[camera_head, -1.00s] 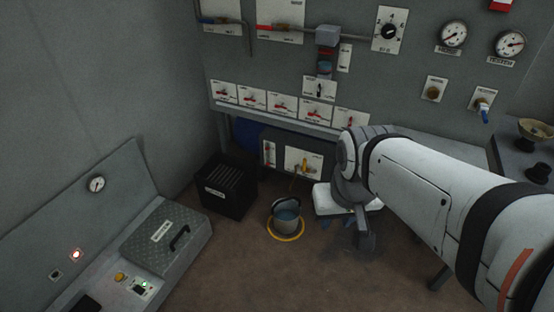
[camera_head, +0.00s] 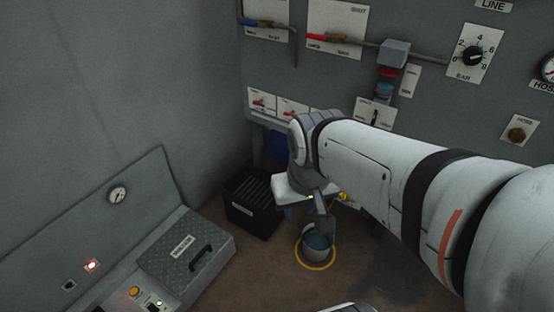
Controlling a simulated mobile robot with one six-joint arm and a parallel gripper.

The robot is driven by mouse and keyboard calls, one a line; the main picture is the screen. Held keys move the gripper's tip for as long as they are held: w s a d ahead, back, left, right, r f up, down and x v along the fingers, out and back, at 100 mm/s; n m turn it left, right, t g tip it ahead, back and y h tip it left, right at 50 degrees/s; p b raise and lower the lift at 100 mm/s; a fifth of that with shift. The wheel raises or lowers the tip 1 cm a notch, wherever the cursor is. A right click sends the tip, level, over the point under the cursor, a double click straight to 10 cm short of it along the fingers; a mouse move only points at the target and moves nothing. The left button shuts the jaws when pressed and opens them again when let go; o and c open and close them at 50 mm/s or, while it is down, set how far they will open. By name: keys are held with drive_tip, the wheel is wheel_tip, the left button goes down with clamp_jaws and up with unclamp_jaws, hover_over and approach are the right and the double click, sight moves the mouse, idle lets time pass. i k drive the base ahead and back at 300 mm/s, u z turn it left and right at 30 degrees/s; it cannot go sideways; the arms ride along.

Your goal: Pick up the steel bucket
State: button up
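The steel bucket (camera_head: 314,252) stands upright on the brown floor inside a yellow ring (camera_head: 316,268). Its inside looks bluish. My arm comes in from the right, and my gripper (camera_head: 324,228) points down at the bucket's upper right side. The gripper overlaps the rim in this view and hides part of it and the handle. I cannot tell whether the fingers touch the bucket or how far apart they are.
A black slatted crate (camera_head: 250,206) stands left of the bucket. A grey console with a handled lid (camera_head: 186,255) and a gauge (camera_head: 117,195) is at the left. A wall panel with valves and a dial (camera_head: 472,56) rises behind. The floor in front of the bucket is clear.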

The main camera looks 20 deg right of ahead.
sight(316, 247)
drive_tip(key=z, duration=0.05)
drive_tip(key=i, duration=0.9)
drive_tip(key=z, duration=0.45)
